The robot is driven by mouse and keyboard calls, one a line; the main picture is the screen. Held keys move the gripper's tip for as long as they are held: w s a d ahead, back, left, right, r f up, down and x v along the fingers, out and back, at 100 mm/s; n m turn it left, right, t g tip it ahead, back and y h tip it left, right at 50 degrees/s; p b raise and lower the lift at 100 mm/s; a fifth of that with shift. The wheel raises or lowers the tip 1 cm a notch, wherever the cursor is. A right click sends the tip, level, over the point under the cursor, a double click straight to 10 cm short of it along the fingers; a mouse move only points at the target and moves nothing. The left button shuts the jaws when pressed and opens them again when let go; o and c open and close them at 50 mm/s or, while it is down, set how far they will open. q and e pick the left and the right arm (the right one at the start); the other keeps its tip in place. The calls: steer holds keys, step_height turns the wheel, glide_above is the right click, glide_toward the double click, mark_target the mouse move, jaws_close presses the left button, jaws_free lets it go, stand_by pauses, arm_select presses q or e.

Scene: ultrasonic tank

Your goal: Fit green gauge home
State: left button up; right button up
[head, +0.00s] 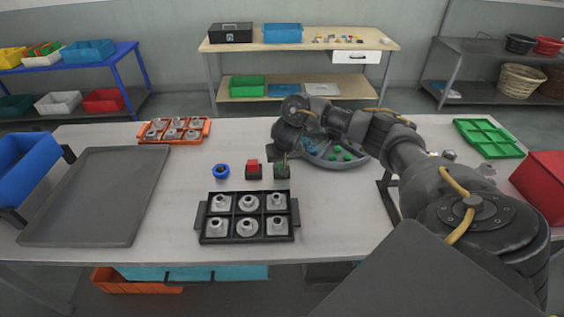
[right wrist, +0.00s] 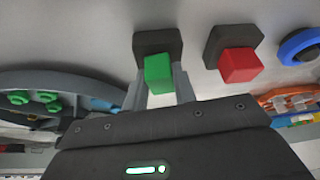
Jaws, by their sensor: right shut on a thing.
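The green gauge (right wrist: 159,74) is a small green block. It stands at a dark square base (right wrist: 158,43), and I cannot tell how deep it sits there. My right gripper (right wrist: 157,84) is shut on the green gauge, one finger on each side. In the head view the right gripper (head: 283,158) is low over the table, above the dark base (head: 282,173), and hides most of the gauge. A red block (head: 253,164) stands in a similar dark base beside it; this red block also shows in the right wrist view (right wrist: 239,65). My left gripper is not in view.
A blue ring (head: 221,171) lies left of the red block. A black tray (head: 247,241) of metal parts is in front. A round grey-blue dish (head: 358,160) with green pieces stands right, partly behind my arm. A flat grey tray (head: 90,205) lies left.

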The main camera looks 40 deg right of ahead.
steer(key=p, duration=0.3)
steer(key=shift+f, duration=0.15)
stand_by(6.0)
steer(key=o, duration=1.1)
steer(key=shift+c, duration=0.2)
steer(key=p+v, duration=0.5)
steer(key=v, duration=0.5)
steer(key=shift+s+r, duration=0.15)
steer(key=shift+r, duration=0.25)
